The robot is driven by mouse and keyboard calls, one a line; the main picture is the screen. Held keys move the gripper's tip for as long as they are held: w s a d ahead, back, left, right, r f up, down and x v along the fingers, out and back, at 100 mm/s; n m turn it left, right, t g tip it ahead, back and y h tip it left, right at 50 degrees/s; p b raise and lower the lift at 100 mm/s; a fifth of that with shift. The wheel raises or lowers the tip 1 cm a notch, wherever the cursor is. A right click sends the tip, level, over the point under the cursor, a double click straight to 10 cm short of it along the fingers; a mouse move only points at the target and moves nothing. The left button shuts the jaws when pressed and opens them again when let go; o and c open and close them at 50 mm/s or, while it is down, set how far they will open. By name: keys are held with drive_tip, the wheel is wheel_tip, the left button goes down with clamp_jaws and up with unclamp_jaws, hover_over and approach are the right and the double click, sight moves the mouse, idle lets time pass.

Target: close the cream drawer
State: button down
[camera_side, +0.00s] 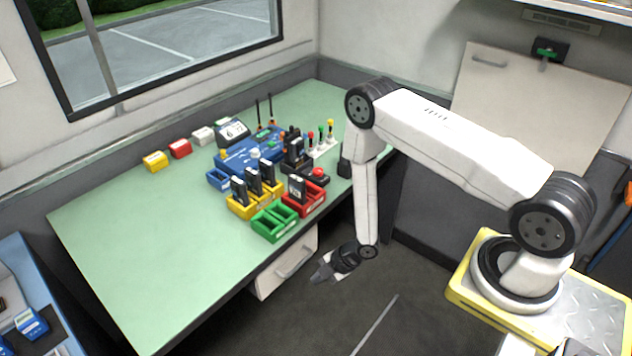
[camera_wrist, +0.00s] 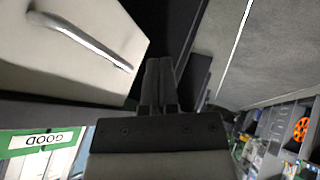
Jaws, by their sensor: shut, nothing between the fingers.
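The cream drawer (camera_side: 268,284) sits under the front edge of the green-topped table, its front face showing with a metal bar handle (camera_side: 295,262). How far it stands out is hard to tell, since the tabletop hides its upper part. My gripper (camera_side: 322,274) is low in front of the table, just right of the drawer front, with its fingers shut and empty. In the wrist view the drawer front (camera_wrist: 35,65) fills the upper left with its handle (camera_wrist: 85,42), and my shut fingers (camera_wrist: 160,70) are to the right of its edge, seemingly apart from it.
Above the drawer, the table (camera_side: 130,250) holds a green bin (camera_side: 274,224), a red bin (camera_side: 304,200) and yellow bins (camera_side: 241,209) with black radios near its front edge. The dark floor (camera_side: 330,320) in front is clear. A cream panel (camera_side: 530,100) leans against the back wall.

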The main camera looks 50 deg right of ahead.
drive_tip(key=v, duration=0.9)
drive_tip(key=shift+w+r, duration=0.1)
drive_tip(key=shift+r, duration=0.15)
drive_tip(key=w+d+r+m+g+h, duration=0.25)
drive_tip(key=r+m+h, duration=0.4)
drive_tip(key=r, duration=0.75)
drive_tip(key=s+a+r+m+g+y, duration=0.1)
drive_tip(key=s+a+r+m, duration=0.2)
drive_tip(key=s+r+m, duration=0.3)
drive_tip(key=shift+s+r+m, duration=0.4)
drive_tip(key=shift+r+m, duration=1.65)
drive_tip(key=shift+r, duration=0.4)
